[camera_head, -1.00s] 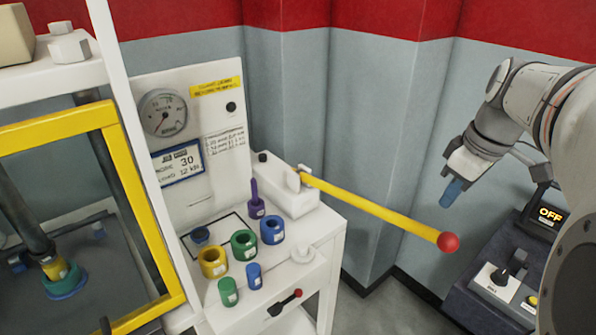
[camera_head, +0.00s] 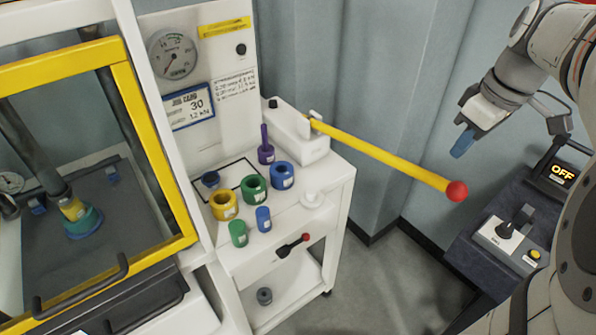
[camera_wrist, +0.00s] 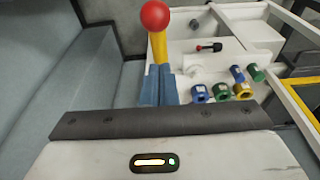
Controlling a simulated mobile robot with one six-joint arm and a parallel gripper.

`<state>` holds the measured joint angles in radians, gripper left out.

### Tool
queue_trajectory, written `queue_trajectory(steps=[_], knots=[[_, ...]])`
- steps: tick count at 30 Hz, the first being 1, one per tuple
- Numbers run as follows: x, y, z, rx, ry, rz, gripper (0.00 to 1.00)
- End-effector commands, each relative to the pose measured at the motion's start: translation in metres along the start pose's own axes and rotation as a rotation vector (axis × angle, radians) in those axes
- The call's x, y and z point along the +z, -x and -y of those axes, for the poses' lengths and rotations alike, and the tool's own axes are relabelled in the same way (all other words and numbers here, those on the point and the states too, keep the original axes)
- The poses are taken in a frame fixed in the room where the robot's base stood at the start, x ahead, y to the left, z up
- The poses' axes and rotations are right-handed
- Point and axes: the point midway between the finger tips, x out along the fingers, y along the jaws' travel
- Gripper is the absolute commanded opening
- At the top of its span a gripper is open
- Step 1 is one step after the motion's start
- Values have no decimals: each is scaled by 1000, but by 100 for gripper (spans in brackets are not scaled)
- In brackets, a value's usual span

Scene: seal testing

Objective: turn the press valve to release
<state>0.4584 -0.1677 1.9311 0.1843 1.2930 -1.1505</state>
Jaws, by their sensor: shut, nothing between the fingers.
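A small black lever with a red tip (camera_head: 292,246) sits on the front face of the white press cart, below its top; it looks like the valve handle. In the wrist view this small lever (camera_wrist: 208,47) shows beyond the fingers. My gripper (camera_head: 462,144) is at the right in the head view, well away from the small lever, above the red ball end of the long yellow lever. Its blue fingers (camera_wrist: 158,88) are shut and empty. In the wrist view they overlap the yellow lever; I cannot tell whether they touch it.
The long yellow lever (camera_head: 385,158) juts from the cart toward my arm. Several coloured rings, including a green one (camera_head: 254,188), stand on the cart top. A yellow-framed guard (camera_head: 122,85) is at left. A dark console with an OFF display (camera_head: 561,174) is at right.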

Motion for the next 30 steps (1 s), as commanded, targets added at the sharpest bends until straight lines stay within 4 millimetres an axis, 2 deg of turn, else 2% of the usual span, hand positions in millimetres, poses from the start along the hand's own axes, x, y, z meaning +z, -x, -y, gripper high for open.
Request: queue_trajectory(steps=[4,8,12,15,21,30], knots=[[-4,-16,29,23,-90,11,0],[-3,-41,72,67,-245,12,0],[5,-70,114,112,-415,-8,0],[13,-87,136,134,-513,-32,0],[22,-105,157,151,-620,-64,0],[24,-107,158,152,-636,-67,0]])
